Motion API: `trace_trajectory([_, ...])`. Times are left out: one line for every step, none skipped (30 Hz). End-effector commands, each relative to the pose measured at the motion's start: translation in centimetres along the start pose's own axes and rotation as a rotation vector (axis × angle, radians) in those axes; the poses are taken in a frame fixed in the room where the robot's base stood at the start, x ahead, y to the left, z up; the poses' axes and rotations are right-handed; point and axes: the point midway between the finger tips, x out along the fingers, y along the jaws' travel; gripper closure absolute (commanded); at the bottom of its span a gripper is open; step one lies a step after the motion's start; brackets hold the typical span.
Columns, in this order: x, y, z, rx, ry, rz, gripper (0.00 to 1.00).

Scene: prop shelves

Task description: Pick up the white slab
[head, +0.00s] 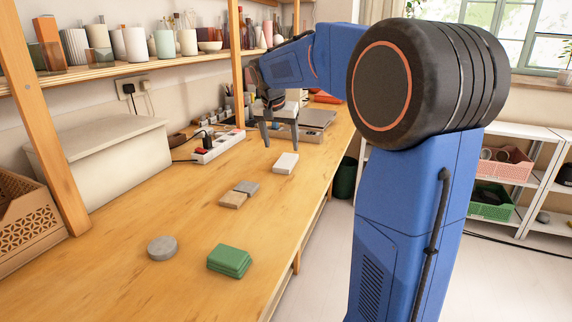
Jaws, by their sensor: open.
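The white slab (286,163) lies flat on the wooden worktop, near its right edge and about halfway along it. My gripper (280,136) points down just behind and above the slab. Its two dark fingers are apart with nothing visible between them. The fingertips look clear of the slab, though the exact gap cannot be told from this view. My blue arm reaches in from the right and hides part of the back of the worktop.
Grey and tan blocks (233,200), a grey disc (162,248) and green slabs (229,261) lie nearer on the worktop (130,285). A power strip (218,146) and grey tray (314,122) stand behind. A white box (105,160) and shelf post line the left.

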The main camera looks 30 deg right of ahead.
Motion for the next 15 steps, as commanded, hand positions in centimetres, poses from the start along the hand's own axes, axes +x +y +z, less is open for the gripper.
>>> trace_trajectory([0.8,0.1,0.0,0.0,-0.001,0.001,0.31])
trace_trajectory([1.1,0.1,0.0,0.0,-0.001,0.002,0.31])
trace_trajectory([1.5,0.1,0.0,0.001,-0.001,0.001,0.31])
trace_trajectory([1.8,0.1,0.0,0.001,0.0,0.0,0.31])
trace_trajectory([2.0,0.1,0.0,0.001,0.0,0.0,0.31])
trace_trajectory([2.2,0.1,0.0,0.001,0.0,0.0,0.31])
trace_trajectory([2.4,0.1,0.0,0.001,0.0,0.0,0.31])
trace_trajectory([2.5,0.1,0.0,0.0,0.0,0.0,0.31])
trace_trajectory([2.6,0.1,0.0,0.0,0.0,0.0,0.31])
trace_trajectory([2.7,0.1,0.0,0.0,0.0,0.001,0.31])
trace_trajectory([2.8,0.1,0.0,0.0,0.0,0.001,0.31])
trace_trajectory([3.1,0.2,0.0,0.0,-0.001,0.001,0.31])
trace_trajectory([3.3,0.2,0.0,0.0,-0.001,0.001,0.31])
trace_trajectory([3.6,0.3,0.0,0.0,-0.001,0.001,0.31])
trace_trajectory([4.1,0.4,0.0,0.0,-0.001,0.001,0.31])
